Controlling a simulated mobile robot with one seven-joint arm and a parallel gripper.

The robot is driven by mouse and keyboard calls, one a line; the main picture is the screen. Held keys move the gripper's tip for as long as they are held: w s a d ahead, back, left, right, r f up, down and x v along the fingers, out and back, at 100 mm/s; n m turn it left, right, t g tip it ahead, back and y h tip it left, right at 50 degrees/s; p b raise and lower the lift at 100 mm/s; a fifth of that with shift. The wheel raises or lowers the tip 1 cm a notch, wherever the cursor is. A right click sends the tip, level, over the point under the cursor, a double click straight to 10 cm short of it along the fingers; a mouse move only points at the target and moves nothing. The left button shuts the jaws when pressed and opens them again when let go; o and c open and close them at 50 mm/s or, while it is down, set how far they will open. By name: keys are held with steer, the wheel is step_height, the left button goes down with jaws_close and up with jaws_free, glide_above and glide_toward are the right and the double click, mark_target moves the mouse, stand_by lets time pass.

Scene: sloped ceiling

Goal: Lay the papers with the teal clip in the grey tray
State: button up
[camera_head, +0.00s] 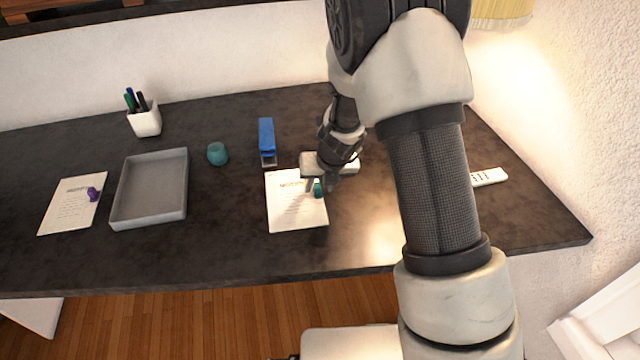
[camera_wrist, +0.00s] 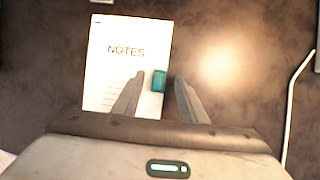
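My gripper (camera_head: 320,186) is above the clip side of the papers. The grey tray (camera_head: 183,213) stands to the left on the desk and is empty.
Papers with a purple clip (camera_head: 68,212) lie left of the tray. A white pen holder (camera_head: 145,121) is at the back. A white power strip or remote (camera_head: 489,177) lies at right.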

steer(key=s+d+r+n+y+p, duration=0.1)
steer(key=s+r+n+p, duration=0.3)
steer(key=r, duration=0.7)
steer(key=s+d+r+n+p, duration=0.1)
steer(key=s+r+n+p, duration=0.2)
steer(key=s+r+n, duration=0.5)
steer(key=s+d+r+n+y+p, duration=0.1)
steer(key=s+r+n+p, duration=0.2)
steer(key=r, duration=1)
steer(key=s+d+r+n+h, duration=0.1)
steer(key=s+d+r+n, duration=0.2)
steer(key=n, duration=0.3)
steer(key=s+d+r+n+t+h+p, duration=0.1)
steer(key=s+d+r+n, duration=0.1)
steer(key=s+n, duration=0.4)
steer(key=s+d+r+n+h, duration=0.1)
steer(key=s+d+r+n, duration=0.2)
steer(key=n, duration=0.4)
steer(key=shift+s+d+r+n+h+p, duration=0.3)
steer(key=shift+s+d+r+h, duration=0.1)
steer(key=shift+s, duration=0.25)
steer(key=shift+a, duration=0.1)
steer(key=shift+c, duration=0.5)
